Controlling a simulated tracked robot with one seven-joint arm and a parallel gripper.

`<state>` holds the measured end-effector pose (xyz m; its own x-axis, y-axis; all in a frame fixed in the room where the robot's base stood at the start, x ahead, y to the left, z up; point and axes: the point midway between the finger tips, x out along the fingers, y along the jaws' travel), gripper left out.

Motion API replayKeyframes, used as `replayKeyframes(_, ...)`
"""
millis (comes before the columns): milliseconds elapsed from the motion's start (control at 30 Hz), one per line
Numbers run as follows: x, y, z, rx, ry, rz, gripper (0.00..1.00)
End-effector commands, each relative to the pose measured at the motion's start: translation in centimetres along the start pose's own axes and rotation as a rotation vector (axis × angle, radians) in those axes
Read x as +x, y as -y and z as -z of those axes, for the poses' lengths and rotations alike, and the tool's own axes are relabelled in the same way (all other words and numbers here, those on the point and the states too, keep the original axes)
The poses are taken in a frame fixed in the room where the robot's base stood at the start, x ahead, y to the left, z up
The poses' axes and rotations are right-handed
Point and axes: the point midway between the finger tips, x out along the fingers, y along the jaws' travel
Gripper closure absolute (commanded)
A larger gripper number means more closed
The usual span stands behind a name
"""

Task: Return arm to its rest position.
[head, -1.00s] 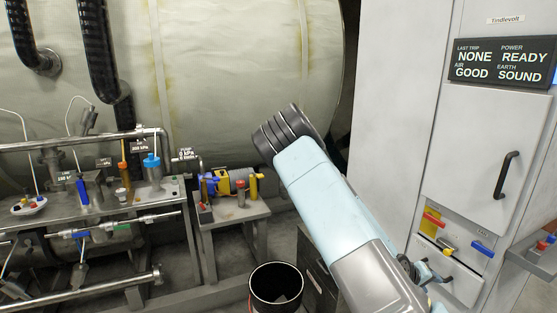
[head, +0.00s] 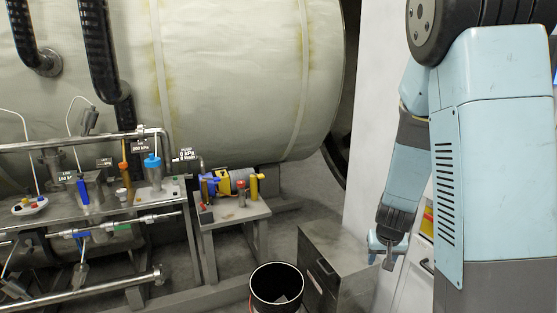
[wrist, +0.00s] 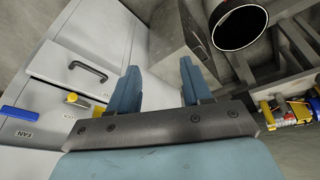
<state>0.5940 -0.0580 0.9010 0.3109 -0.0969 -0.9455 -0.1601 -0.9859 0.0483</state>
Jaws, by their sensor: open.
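My arm fills the right side of the head view, folded, with its upper part raised and its forearm hanging down. My gripper (head: 381,257) points downward in front of the white cabinet. In the wrist view my gripper (wrist: 160,85) has its two blue fingers apart with nothing between them. It touches nothing that I can see. The arm hides most of the cabinet front and its display panel in the head view.
A black bin (head: 276,287) stands on the floor, left of a grey drawer unit (head: 335,265). A bench with a pump (head: 222,183) and valves lies left. The white cabinet (head: 375,130) is close behind my arm; its drawer handle (wrist: 88,70) shows in the wrist view.

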Motion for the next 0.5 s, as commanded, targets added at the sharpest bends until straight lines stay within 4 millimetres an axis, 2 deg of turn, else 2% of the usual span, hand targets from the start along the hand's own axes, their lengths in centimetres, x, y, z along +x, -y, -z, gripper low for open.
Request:
replayKeyframes(33, -1.3, 0.4, 0.2, 0.006, -0.008, 0.03, 0.51)
replayKeyframes(233, -6.3, 2.0, 0.4, -0.001, -0.023, 0.13, 0.51)
replayKeyframes(500, -13.4, 3.1, -0.4, -0.029, -0.048, 0.218, 0.51)
